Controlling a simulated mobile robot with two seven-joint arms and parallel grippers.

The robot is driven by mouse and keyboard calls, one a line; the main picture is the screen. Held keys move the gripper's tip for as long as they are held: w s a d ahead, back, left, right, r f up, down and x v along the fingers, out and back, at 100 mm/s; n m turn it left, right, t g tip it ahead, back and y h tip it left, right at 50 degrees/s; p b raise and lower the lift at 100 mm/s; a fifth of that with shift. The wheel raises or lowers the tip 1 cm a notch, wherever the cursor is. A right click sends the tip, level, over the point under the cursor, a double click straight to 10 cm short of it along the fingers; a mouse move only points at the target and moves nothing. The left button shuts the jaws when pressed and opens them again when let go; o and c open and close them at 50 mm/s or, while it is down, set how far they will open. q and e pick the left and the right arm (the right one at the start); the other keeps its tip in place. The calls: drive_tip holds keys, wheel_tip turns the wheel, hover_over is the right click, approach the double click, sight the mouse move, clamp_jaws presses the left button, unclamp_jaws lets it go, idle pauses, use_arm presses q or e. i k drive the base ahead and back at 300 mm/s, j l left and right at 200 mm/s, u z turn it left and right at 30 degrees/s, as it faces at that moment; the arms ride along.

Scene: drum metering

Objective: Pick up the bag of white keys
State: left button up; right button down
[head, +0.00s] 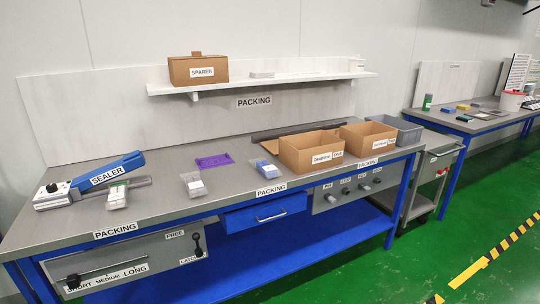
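Several small clear bags or packs lie along the front of the grey packing bench (225,200). One pale bag (195,187), greyish white, lies left of the middle; its contents look whitish but are too small to make out. A pack with white and green (117,196) lies in front of the blue sealer (105,176). A pack with blue and white (267,170) lies left of the cardboard boxes. I cannot tell for certain which holds white keys. Neither of my grippers is in view.
Two open cardboard boxes (312,154) and a grey bin (399,130) stand on the bench's right. A purple mat (214,160) lies behind the bags. A shelf (290,80) holds a SPARES box (198,70). Green floor is clear in front at right.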

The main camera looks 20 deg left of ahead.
sight(117, 194)
drive_tip(key=u, duration=1.7)
drive_tip(key=i+j, duration=0.15)
drive_tip(key=i, duration=0.4)
drive_tip(key=i+j+z, duration=0.15)
drive_tip(key=i, duration=0.45)
